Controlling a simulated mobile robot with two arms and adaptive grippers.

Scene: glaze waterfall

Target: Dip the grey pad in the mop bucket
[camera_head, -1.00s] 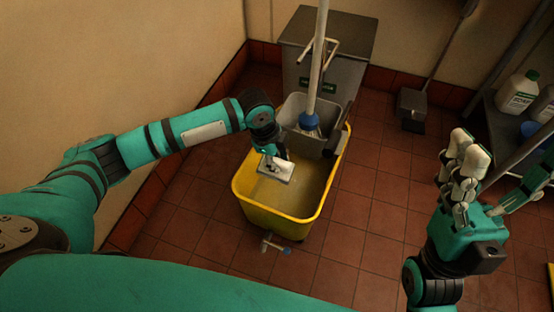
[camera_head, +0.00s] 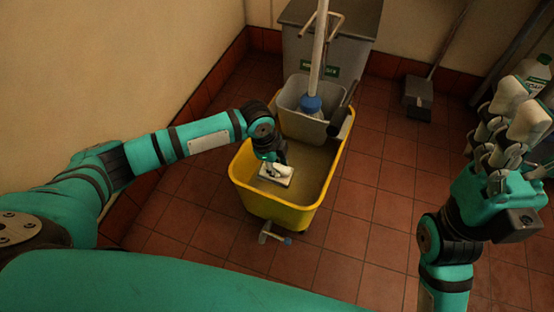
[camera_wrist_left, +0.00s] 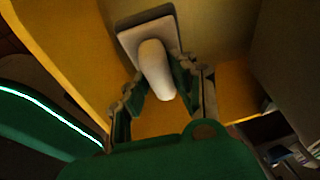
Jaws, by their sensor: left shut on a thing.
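The yellow mop bucket (camera_head: 257,207) stands on the floor in the middle of the head view, with dull brownish water (camera_head: 314,164) inside. My left gripper (camera_head: 274,164) is over the bucket's front left part, shut on the light handle of the grey pad (camera_head: 284,182). The wrist view shows the white handle (camera_wrist_left: 157,72) between the fingers (camera_wrist_left: 157,92) and the pad's flat grey plate (camera_wrist_left: 146,33) beyond it. The pad is inside the bucket's outline; I cannot tell whether it touches the water. My right gripper (camera_head: 510,125) is raised at the right, away from the bucket, its fingers overlapping.
A grey wringer (camera_head: 300,98) with a mop standing in it fills the bucket's back end. A grey bin (camera_head: 355,60) stands behind. The left wall is close to my left arm.

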